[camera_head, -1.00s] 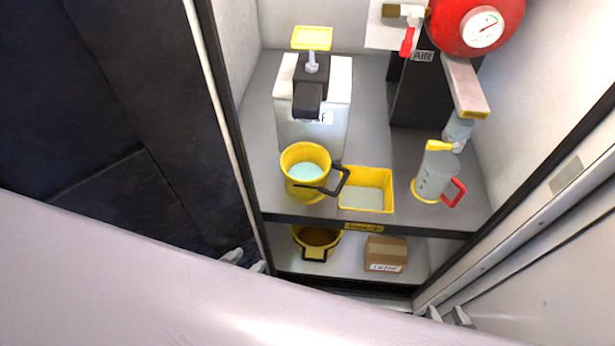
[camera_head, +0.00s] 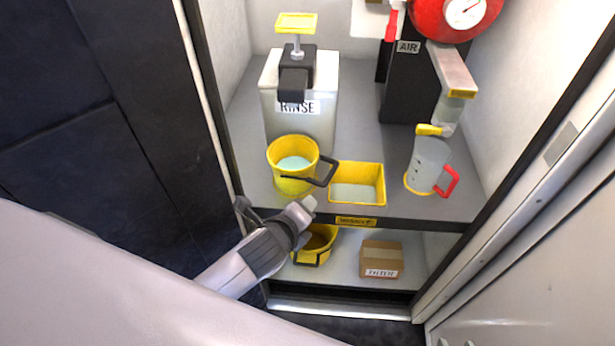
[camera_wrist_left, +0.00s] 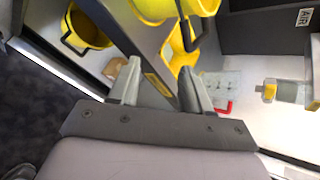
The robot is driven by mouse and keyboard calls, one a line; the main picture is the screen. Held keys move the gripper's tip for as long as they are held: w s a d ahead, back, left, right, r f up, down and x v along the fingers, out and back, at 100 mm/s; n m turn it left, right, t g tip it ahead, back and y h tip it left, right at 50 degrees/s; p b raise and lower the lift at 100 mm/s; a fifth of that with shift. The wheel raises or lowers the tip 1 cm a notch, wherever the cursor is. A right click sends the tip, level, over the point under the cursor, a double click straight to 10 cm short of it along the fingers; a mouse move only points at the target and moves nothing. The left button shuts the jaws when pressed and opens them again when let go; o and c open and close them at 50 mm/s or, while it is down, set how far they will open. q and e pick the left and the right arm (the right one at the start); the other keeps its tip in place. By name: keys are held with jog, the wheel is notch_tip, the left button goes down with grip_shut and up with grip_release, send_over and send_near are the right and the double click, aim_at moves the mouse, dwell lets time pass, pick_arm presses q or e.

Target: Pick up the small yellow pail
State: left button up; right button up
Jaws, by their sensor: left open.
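Two yellow pails with dark handles show. One pail (camera_head: 292,152) stands on the upper shelf with pale blue contents; it is at the top of the left wrist view (camera_wrist_left: 182,8). The other pail (camera_head: 318,243) sits on the lower shelf, partly hidden by the shelf above and my gripper; it is at the upper left of the left wrist view (camera_wrist_left: 88,32). I cannot tell which is meant as small. My left gripper (camera_head: 276,209) is open and empty at the upper shelf's front edge, below the upper pail and up-left of the lower one. My right gripper is not in view.
A yellow tray (camera_head: 357,183) and a clear jug (camera_head: 429,165) with red handle stand right of the upper pail. A RINSE tank (camera_head: 303,125) is behind. A cardboard box (camera_head: 381,259) is on the lower shelf. The upper shelf's labelled edge (camera_head: 400,225) separates the levels.

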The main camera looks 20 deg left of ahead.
aim_at(314, 152)
pick_arm(q)
jog(key=shift+w+a+r+m+t+y+b, duration=0.4)
jog(key=shift+w+m+b, duration=0.6)
jog(key=shift+w+m, duration=1.05)
jog(key=shift+w+a+r+m+t+y+b, duration=0.25)
jog(key=shift+w+m+y+b, duration=0.7)
jog(key=shift+w, duration=1.65)
jog(key=shift+w+a+r+m+t+y+b, duration=0.2)
jog(key=shift+w+a+m+t+b, duration=0.3)
jog(key=shift+w+m+b, duration=1.2)
jog(key=shift+w+m+p, duration=0.4)
jog(key=shift+w+p, duration=0.2)
jog(key=shift+w, duration=0.05)
grip_shut()
jog(key=shift+f, duration=0.1)
jog(key=shift+s+f, duration=0.15)
